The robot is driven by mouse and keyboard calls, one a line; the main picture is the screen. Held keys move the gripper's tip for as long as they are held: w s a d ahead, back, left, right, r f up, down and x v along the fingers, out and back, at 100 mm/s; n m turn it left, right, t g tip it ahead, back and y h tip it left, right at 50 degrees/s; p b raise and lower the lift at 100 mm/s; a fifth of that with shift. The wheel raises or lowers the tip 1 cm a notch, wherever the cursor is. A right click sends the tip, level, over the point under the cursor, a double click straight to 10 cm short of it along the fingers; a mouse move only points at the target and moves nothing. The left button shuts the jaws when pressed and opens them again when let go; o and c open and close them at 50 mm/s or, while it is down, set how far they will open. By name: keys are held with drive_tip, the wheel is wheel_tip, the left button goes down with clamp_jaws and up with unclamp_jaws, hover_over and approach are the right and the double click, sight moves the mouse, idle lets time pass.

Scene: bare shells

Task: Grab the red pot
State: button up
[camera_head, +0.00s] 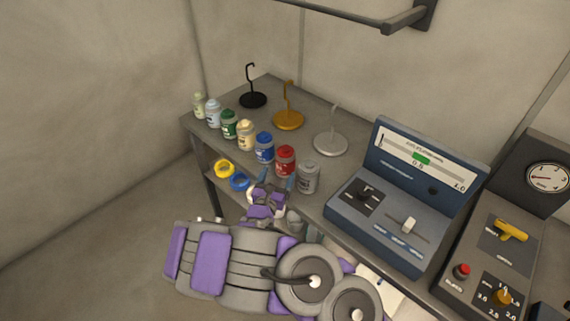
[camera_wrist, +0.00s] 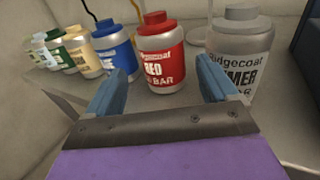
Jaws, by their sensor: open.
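The red pot (camera_head: 286,161) stands upright on the table in a row of pots, between the blue pot (camera_head: 264,148) and the grey pot (camera_head: 308,177). In the wrist view the red pot (camera_wrist: 162,55) shows its whole front, with a white-lettered label, beyond and between the two blue fingertips. My gripper (camera_head: 271,183) is at the table's front edge, just in front of the red pot. It also shows in the wrist view (camera_wrist: 158,85), open and empty. The fingers appear short of the pot, not around it.
The blue pot (camera_wrist: 115,50) and grey pot (camera_wrist: 240,60) flank the red pot closely. Several other pots stand farther left. Hook stands (camera_head: 289,118) are behind the row. A blue console (camera_head: 385,225) is to the right. Yellow and blue rings (camera_head: 224,169) are below the tabletop.

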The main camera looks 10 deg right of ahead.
sight(282, 165)
drive_tip(key=shift+b+x, duration=0.4)
drive_tip(key=shift+x, duration=1.55)
drive_tip(key=b+x, duration=0.1)
drive_tip(key=x, duration=0.3)
drive_tip(key=shift+w+d, duration=0.15)
drive_tip(key=shift+w, duration=0.1)
drive_tip(key=shift+w+d+r, duration=0.1)
drive_tip(key=shift+w+d, duration=0.15)
drive_tip(key=shift+w, duration=0.2)
drive_tip(key=shift+c, duration=0.2)
drive_tip(key=c, duration=0.9)
